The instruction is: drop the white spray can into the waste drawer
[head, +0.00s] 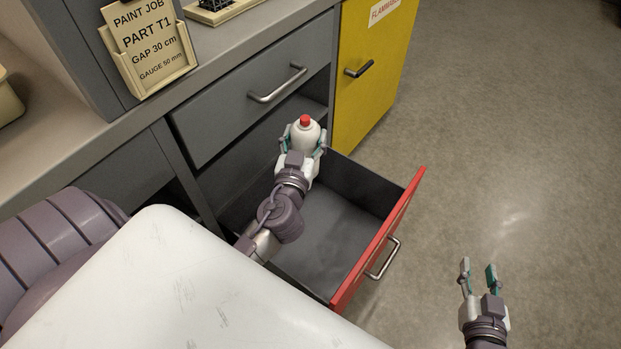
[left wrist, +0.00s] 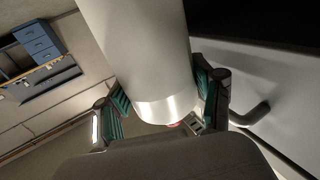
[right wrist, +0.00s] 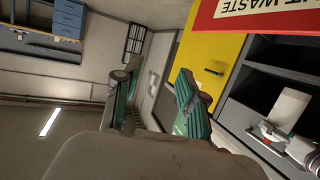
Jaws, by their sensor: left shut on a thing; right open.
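The white spray can (head: 306,134) with a red cap is in my left gripper (head: 304,142), above the back part of the open waste drawer. The can also fills the middle of the left wrist view (left wrist: 143,50), between the green finger pads. The waste drawer (head: 395,222) has a red front with a metal handle and is pulled out; the floor I can see in it is bare. My right gripper (head: 478,272) is open and empty, to the right of the drawer front. The right wrist view shows the can (right wrist: 288,108) and part of the red front, lettered "WASTE" (right wrist: 238,8).
A grey closed drawer (head: 255,90) with a handle is above and behind the waste drawer. A yellow flammables cabinet (head: 372,75) stands at the right. The floor on the right is clear.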

